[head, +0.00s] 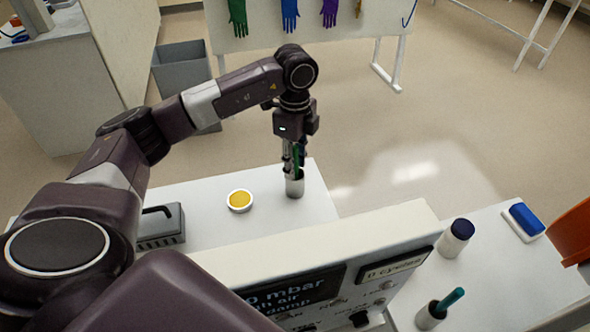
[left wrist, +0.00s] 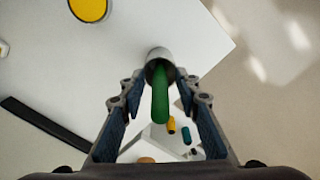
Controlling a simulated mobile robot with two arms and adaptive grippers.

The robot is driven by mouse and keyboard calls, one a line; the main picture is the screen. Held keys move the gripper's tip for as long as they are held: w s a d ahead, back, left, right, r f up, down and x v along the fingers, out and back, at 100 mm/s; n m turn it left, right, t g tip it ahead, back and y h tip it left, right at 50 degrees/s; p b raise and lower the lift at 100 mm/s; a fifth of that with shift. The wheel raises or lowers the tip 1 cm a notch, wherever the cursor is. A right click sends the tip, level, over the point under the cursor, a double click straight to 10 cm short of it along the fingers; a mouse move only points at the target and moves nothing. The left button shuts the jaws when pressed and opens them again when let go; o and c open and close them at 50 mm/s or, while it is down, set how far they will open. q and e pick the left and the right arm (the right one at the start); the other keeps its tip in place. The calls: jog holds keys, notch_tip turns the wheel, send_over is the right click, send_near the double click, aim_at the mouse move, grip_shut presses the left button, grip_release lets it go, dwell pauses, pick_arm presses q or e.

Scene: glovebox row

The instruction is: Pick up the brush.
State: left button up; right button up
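A green handle (head: 297,156) stands upright in a small white cup (head: 294,187) near the right edge of the white table, and it is likely the brush. Its lower end is hidden inside the cup. My left gripper (head: 294,162) points down over the cup. In the left wrist view, the green handle (left wrist: 160,98) rises from the cup (left wrist: 159,54) toward the camera, between the two spread fingers. A gap shows on both sides of the handle, so the gripper is open. My right gripper is not in view.
A dish with yellow contents (head: 240,200) and a grey box (head: 160,226) stand left of the cup. A panel with a display (head: 300,290) is in front. On the right table are a second cup with a teal handle (head: 452,300), a dark-capped jar (head: 456,238) and a blue block (head: 526,219).

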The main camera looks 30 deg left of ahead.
pick_arm(q)
grip_shut()
jog(key=shift+r, duration=0.1)
notch_tip(320, 180, up, 20)
jog(key=p, duration=1.4)
